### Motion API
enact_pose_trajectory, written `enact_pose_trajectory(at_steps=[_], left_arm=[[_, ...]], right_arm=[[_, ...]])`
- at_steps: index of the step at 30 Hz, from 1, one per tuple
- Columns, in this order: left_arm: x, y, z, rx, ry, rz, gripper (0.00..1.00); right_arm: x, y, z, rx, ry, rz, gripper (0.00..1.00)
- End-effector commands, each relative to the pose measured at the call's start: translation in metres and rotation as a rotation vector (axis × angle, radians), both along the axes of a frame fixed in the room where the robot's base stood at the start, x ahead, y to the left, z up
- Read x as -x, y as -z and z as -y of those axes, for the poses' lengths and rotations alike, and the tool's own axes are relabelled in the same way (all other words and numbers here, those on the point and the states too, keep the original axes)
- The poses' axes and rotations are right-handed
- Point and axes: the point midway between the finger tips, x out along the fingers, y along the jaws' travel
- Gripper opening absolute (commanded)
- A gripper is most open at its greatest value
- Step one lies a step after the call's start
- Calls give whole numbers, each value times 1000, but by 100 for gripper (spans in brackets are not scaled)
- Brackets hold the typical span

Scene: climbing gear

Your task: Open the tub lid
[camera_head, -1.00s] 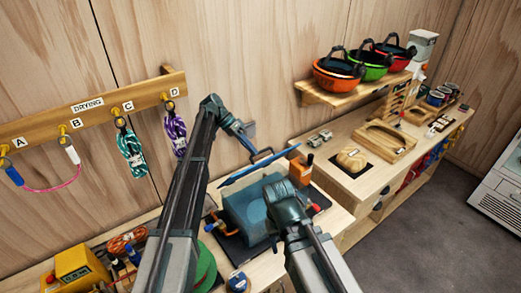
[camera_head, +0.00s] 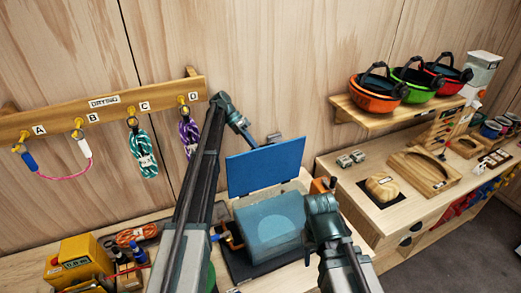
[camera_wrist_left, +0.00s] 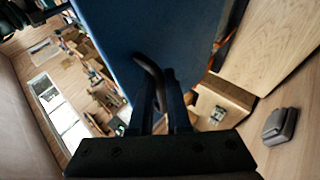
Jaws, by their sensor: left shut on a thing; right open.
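My left gripper (camera_head: 273,138) is at the lid's top edge. In the left wrist view, its fingers (camera_wrist_left: 165,105) are shut on the lid's dark curved handle (camera_wrist_left: 149,70). My right gripper (camera_head: 320,205) is open and empty at the tub's right side; its fingertips are hard to make out.
The drying rack (camera_head: 80,112) with hanging ropes is on the wall at left. A yellow box (camera_head: 82,262) and small gear stand front left. The right bench holds a wooden tray (camera_head: 424,174); helmets sit on a shelf (camera_head: 400,118) above.

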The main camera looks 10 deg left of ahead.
Motion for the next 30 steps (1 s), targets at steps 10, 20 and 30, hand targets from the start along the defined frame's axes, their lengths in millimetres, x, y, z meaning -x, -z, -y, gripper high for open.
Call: enact_pose_trajectory(at_steps=[10, 20, 30], left_arm=[[2, 2, -2, -9, -1, -3, 0], [1, 1, -1, -5, 1, -4, 45], [3, -3, 13, -20, 3, 20, 45]], right_arm=[[0, 1, 0, 0, 0, 0, 50], [0, 0, 0, 0, 0, 0, 50], [0, -7, 0, 0, 0, 0, 50]])
